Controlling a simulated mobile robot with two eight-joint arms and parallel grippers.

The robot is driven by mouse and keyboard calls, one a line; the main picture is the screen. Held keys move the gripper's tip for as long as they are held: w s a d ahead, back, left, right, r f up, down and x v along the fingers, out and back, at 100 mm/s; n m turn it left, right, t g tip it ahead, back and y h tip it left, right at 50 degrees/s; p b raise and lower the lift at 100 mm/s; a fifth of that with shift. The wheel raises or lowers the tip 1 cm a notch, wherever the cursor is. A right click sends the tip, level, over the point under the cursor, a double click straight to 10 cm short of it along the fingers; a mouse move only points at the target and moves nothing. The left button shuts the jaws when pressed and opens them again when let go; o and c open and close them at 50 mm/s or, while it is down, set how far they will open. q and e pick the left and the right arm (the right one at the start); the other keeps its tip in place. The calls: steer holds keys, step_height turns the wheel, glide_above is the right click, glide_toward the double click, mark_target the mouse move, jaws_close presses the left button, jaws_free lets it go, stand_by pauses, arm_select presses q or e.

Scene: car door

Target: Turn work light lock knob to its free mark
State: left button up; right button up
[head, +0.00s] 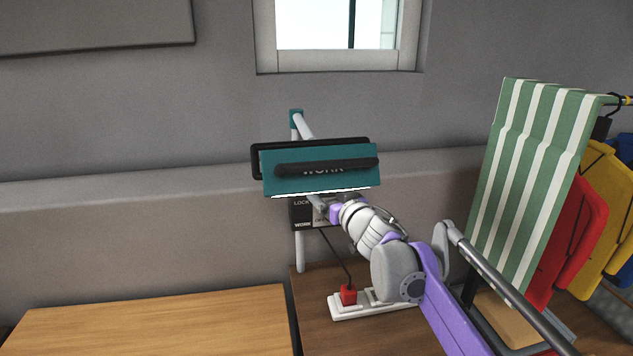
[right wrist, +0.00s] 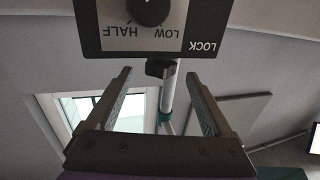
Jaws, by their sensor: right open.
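The work light (head: 320,185) is a teal panel with a black bar across its front, on a white post. In the right wrist view the panel (right wrist: 205,30) appears upside down, with LOCK, LOW and HALF and a round black dial (right wrist: 147,10) cut by the top edge. A small dark knob-like part (right wrist: 160,68) sits on the post between my open, empty right fingers (right wrist: 158,78). I cannot tell which one is the lock knob; no free mark is readable. My left gripper is not in view.
A white power strip (head: 345,311) with a red plug (head: 348,294) and cable lies on the brown surface below. A wooden tabletop (head: 150,325) is at the left. A striped green cloth (head: 530,180) and coloured items hang at the right. A window (head: 335,30) is above.

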steer(key=shift+x, duration=1.9)
steer(key=shift+c, duration=0.3)
jaws_close()
